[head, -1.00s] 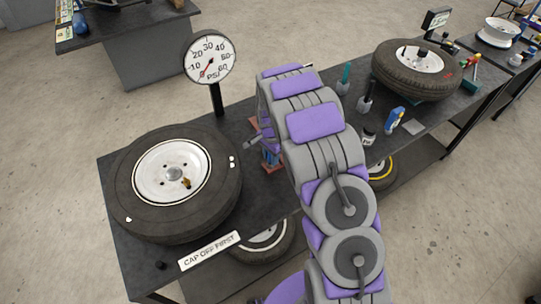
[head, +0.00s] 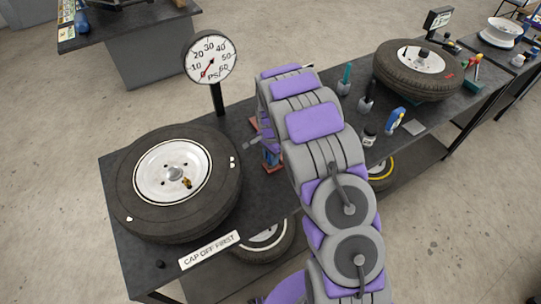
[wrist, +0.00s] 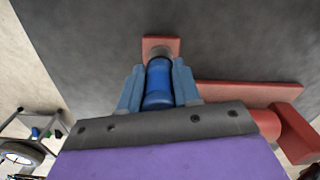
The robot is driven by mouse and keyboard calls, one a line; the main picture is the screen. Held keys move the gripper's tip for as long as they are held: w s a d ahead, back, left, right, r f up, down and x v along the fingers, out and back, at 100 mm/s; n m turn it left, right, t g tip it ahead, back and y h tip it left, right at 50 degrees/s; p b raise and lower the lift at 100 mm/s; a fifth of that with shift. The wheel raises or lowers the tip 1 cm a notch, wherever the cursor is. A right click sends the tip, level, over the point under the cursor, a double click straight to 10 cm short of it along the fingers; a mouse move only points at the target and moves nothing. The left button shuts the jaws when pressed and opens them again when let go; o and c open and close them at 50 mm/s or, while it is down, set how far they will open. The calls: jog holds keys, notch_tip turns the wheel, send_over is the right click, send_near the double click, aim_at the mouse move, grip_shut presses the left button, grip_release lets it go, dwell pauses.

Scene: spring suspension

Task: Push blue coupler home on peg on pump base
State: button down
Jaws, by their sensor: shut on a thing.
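In the wrist view my gripper (wrist: 159,72) is shut on the blue coupler (wrist: 158,92), a short blue cylinder held between two blue-grey fingers. The coupler's far end points to a small red block of the pump base (wrist: 161,42), with a grey ring-like part between them. I cannot tell how far the coupler sits on the peg, as the peg is hidden. In the head view my arm covers most of the gripper and coupler. Red parts of the pump base (head: 272,167) show just left of the arm.
A tire with a white rim (head: 172,170) lies left of the arm on the dark bench. A PSI gauge (head: 210,58) stands behind it. A bottle (head: 393,121), a small jar (head: 369,136) and another tire (head: 417,68) are on the right.

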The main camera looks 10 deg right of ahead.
jog(key=shift+f, duration=0.45)
dwell(0.3)
jog(key=shift+r, duration=0.2)
jog(key=shift+r, duration=0.65)
jog(key=shift+p, duration=0.3)
jog(key=shift+a+f, duration=0.1)
jog(key=shift+f, duration=1.4)
dwell(0.4)
jog(key=c, duration=0.7)
grip_release()
jog(key=shift+r, duration=0.15)
jog(key=shift+r+p, duration=0.75)
jog(key=shift+r, duration=2.6)
